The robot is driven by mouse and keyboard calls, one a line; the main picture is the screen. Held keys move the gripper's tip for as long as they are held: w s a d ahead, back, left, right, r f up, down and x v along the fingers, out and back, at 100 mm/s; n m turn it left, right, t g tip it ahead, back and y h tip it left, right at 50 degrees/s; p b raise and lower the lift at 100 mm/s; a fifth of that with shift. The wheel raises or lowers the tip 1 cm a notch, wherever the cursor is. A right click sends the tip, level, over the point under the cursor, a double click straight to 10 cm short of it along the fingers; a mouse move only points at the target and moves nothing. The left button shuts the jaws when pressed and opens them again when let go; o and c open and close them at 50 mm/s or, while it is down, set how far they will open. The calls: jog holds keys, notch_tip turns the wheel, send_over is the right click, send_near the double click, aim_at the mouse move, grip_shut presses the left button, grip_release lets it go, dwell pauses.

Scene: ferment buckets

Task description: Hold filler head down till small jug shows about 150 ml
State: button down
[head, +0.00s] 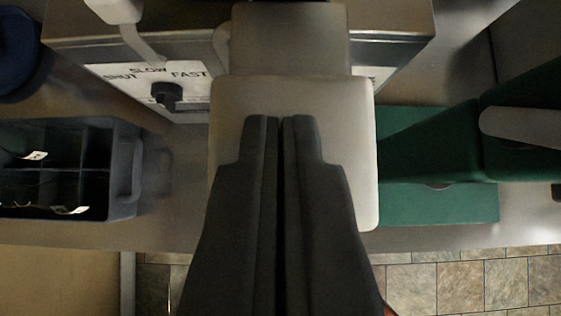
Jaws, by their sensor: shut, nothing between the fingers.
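My gripper (279,122) is shut and empty, its two dark fingers side by side and pointing up the picture. Its tips lie over a pale, rounded block (365,150), which looks like the filler head. I cannot tell whether the tips touch it. The block joins a narrower pale part (289,40) at the front of a metal-topped machine (400,52). No small jug and no level marks show; the area below the block is hidden by it and by my gripper.
The machine's front panel carries a black knob (167,95) with SHUT, SLOW and FAST labels. A dark divided crate (124,165) stands left on the metal counter (180,215). A green object with a flat base (440,205) stands right. A dark blue round thing (15,50) is top left.

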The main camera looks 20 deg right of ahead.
notch_tip(320, 180, down, 9)
jog(key=shift+f, duration=0.2)
dwell(0.3)
notch_tip(320, 180, up, 5)
jog(key=shift+s+f, duration=0.1)
jog(key=shift+s, duration=0.05)
jog(key=v, duration=0.9)
jog(key=shift+s+a+r, duration=0.15)
jog(key=shift+s+r, duration=0.05)
jog(key=shift+r, duration=0.15)
jog(key=s+f+n+t+y, duration=0.1)
jog(key=s+f+t, duration=0.2)
jog(key=s+f, duration=0.3)
jog(key=s+d+f+n+t+y, duration=0.1)
jog(key=s+f+t, duration=0.2)
jog(key=s+f, duration=0.4)
jog(key=s+d+f+n+t, duration=0.1)
jog(key=s+f, duration=0.6)
jog(key=s, duration=0.9)
jog(key=shift+s+n+t+y, duration=0.3)
jog(key=shift+t+y, duration=0.1)
jog(key=shift+t, duration=0.5)
